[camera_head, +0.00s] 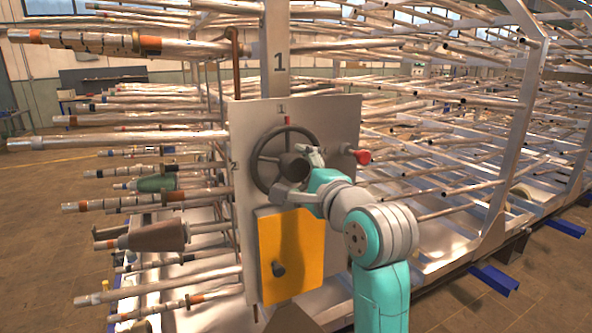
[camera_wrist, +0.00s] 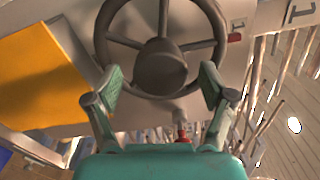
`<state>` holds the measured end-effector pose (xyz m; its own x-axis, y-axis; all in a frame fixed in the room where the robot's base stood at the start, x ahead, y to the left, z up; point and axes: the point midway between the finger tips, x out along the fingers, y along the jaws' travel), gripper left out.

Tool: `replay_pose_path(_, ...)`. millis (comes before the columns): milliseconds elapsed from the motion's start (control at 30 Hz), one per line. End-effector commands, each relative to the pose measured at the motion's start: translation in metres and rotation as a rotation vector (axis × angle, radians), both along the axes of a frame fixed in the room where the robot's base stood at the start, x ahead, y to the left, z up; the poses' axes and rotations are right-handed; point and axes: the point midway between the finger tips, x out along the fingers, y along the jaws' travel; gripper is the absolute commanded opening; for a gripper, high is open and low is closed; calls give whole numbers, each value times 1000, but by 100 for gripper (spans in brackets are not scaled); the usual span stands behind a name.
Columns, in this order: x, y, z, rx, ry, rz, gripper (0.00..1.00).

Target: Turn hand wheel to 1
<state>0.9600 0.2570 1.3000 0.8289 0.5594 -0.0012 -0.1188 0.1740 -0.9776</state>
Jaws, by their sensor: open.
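The dark hand wheel (camera_head: 291,164) is mounted on a grey upright panel (camera_head: 345,115). Its round rim, spokes and thick hub also show in the wrist view (camera_wrist: 160,68). A small "1" and a red mark (camera_head: 287,120) are on the panel above the wheel. My gripper (camera_head: 302,174) is at the wheel's lower right in the head view and hides part of the rim there. In the wrist view my gripper (camera_wrist: 160,76) is open, with its green-padded fingers to either side of the hub, near the lower rim. I cannot tell whether they touch it.
A yellow plate (camera_head: 298,245) with a dark knob (camera_head: 278,269) is below the wheel. A red knob (camera_head: 362,157) sticks out right of it. Metal tubes (camera_head: 120,139) project on the left; a rack of rods (camera_head: 440,150) fills the right. Open floor (camera_head: 35,230) lies far left.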

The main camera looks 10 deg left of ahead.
Motion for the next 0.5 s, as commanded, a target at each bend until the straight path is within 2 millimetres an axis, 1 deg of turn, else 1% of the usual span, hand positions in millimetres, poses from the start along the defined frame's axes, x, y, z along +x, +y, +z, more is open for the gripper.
replay_pose_path(33, -8, -6, 0, 1, -3, -2, 82)
replay_pose_path(300, -52, -36, 0, 0, -2, -1, 82)
replay_pose_path(500, -75, -51, 0, 0, 0, 0, 82)
